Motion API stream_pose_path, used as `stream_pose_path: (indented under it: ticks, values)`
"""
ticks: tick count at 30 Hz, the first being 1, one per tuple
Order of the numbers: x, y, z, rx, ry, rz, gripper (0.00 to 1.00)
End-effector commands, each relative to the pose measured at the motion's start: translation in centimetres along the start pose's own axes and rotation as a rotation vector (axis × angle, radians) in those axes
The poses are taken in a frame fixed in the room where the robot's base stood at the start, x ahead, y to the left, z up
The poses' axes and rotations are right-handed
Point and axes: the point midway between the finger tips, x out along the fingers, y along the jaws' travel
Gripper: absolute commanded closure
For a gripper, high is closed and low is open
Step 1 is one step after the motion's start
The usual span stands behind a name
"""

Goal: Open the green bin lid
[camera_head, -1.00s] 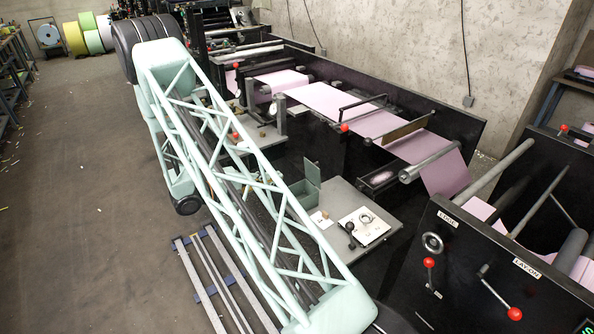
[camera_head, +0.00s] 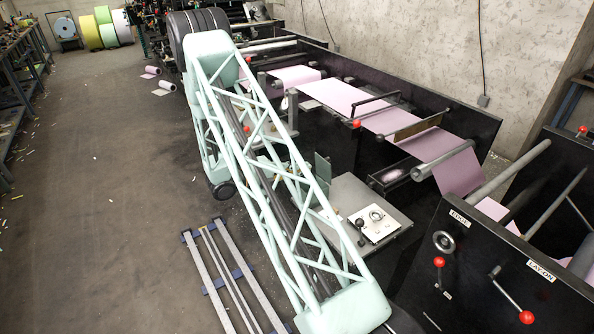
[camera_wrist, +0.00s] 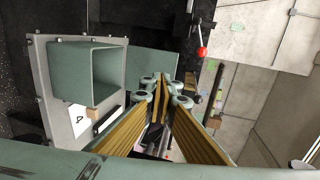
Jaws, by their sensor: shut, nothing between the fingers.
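The green bin (camera_wrist: 88,70) is in the left part of the wrist view, with its mouth uncovered and its inside in sight. Its flat green lid (camera_wrist: 152,62) extends to the right of the mouth, swung open. In the head view the lid (camera_head: 322,170) stands upright beside my arm, whose lattice hides most of the bin. My gripper (camera_wrist: 160,88) is shut and empty in the wrist view. It appears just below the lid in the picture; I cannot tell whether it touches it. The head view does not show my gripper clearly.
A red-knobbed lever (camera_wrist: 202,52) is right of the lid. Black machine walls with pink web (camera_head: 400,125) lie to the right. The floor at left is mostly clear.

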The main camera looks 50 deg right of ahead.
Motion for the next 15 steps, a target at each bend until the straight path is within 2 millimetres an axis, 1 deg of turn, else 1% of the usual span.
stream_pose_path:
  ticks: [1,6,15]
  values:
    - [0.7,0.1,-0.1,0.0,0.002,0.0,1.0]
    - [2.5,-0.2,-0.1,0.001,0.002,0.0,1.0]
    - [4.8,-1.0,-0.1,0.0,0.001,0.0,1.0]
